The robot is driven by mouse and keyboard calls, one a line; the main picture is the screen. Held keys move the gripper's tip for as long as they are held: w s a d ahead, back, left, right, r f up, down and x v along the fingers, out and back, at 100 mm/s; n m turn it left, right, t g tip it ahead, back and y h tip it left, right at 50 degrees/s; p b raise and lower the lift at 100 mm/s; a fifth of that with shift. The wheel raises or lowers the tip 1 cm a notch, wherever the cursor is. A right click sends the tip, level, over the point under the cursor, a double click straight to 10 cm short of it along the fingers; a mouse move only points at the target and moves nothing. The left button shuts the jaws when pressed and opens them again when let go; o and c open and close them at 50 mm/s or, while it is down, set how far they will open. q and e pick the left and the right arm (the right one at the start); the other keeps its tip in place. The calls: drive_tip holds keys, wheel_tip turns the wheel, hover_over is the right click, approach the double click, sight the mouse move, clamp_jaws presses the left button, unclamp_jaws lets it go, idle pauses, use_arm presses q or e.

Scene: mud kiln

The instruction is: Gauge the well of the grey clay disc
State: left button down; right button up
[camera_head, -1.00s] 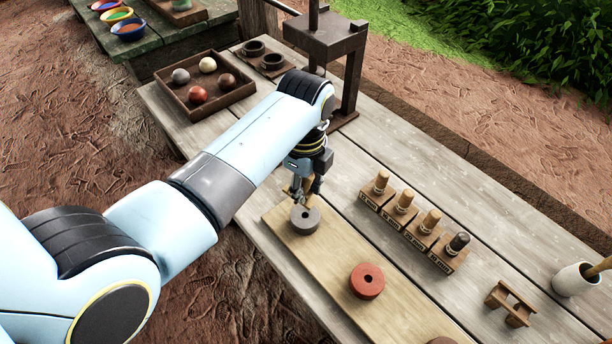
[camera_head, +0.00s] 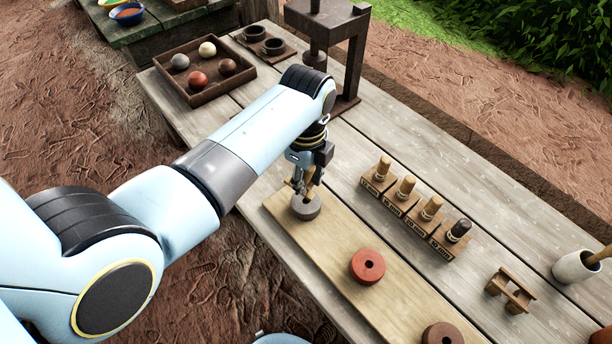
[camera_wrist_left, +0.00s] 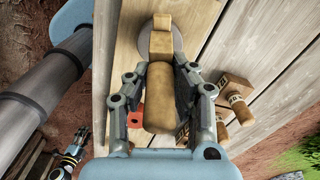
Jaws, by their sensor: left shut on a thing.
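The grey clay disc (camera_head: 306,212) lies at the far end of a pale board (camera_head: 322,249). My left gripper (camera_head: 306,187) is just above it, pointing down. It is shut on a tan wooden gauge (camera_wrist_left: 161,95), which has a rounded handle and a narrower squared end. In the left wrist view that end covers the middle of the grey disc (camera_wrist_left: 178,42). The gauge's lower end is at the disc's well; how deep it reaches is hidden. My right gripper (camera_wrist_left: 70,157) shows small at the lower left of the wrist view; its fingers are unclear.
A red disc (camera_head: 368,266) and a brown disc (camera_head: 443,336) lie farther along the board. Several wooden pegs stand in labelled blocks (camera_head: 412,216) to the right. An empty wooden rack (camera_head: 511,291), a white cup (camera_head: 574,267), a tray of balls (camera_head: 205,75) and a dark press (camera_head: 343,60) are around.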

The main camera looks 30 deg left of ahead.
use_arm(q)
drive_tip(key=shift+d, duration=0.3)
drive_tip(key=shift+s+d, duration=0.1)
drive_tip(key=shift+d, duration=0.85)
drive_tip(key=shift+f+b, duration=0.35)
drive_tip(key=shift+f, duration=0.95)
idle(1.6)
drive_tip(key=c, duration=1.1)
unclamp_jaws()
